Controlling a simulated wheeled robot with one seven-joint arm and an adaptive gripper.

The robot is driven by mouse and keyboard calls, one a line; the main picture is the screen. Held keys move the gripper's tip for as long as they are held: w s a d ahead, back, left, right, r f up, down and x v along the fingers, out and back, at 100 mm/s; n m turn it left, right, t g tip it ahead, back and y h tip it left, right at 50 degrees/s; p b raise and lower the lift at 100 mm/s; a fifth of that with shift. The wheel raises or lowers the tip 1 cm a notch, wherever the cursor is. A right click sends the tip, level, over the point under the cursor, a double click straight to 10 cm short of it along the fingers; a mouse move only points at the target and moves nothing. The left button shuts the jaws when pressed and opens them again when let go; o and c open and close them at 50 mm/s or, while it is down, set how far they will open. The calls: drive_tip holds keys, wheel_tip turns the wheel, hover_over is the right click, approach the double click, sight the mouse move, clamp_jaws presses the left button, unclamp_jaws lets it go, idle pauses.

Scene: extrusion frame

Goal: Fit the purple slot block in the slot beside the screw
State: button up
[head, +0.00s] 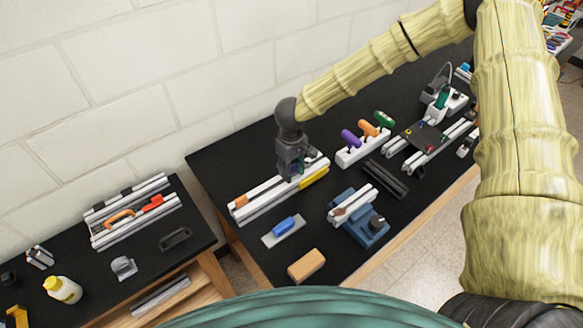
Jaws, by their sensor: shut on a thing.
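My gripper (293,177) points down over the pale slotted extrusion (262,203) near the back left of the black table. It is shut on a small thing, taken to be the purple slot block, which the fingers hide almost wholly. I cannot tell whether the block is in the slot or just above it. An orange block (241,201) sits at the extrusion's left end. A yellow piece (314,178) lies along its right part, close to the gripper. The screw is too small or hidden to make out.
A white rack (353,156) with purple, orange and green handles stands to the right. In front are a blue fixture (366,229), a blue-handled tool (285,226) and a tan block (306,265). Dark bars (386,179) lie right of the extrusion. A side table (150,259) stands left.

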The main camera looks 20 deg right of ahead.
sight(292, 166)
drive_tip(key=shift+f, duration=0.25)
drive_tip(key=o, duration=1.2)
drive_tip(key=shift+r, duration=0.1)
wheel_tip(292, 166, up, 12)
drive_tip(key=shift+f, duration=0.1)
